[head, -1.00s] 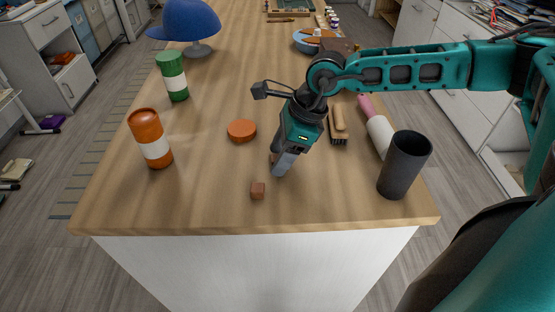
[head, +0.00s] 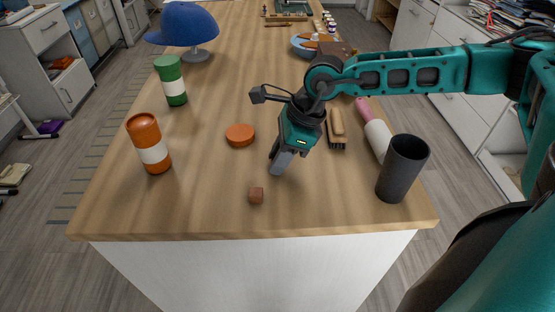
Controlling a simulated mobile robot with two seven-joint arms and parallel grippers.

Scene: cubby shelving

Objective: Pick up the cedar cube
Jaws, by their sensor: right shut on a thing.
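A small reddish-brown wooden cube (head: 256,195) rests on the table near its front edge. My right gripper (head: 279,166) points down just behind it and to its right, apart from it. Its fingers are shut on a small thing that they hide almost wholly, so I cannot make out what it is. Whether the visible cube or the held thing is the cedar one, I cannot tell. My left gripper is not in view.
An orange can (head: 149,143) and a green can (head: 171,81) stand at left. An orange disc (head: 240,135) lies left of my gripper. A brush (head: 337,130), a pink-handled roller (head: 376,137) and a dark cup (head: 403,168) are at right.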

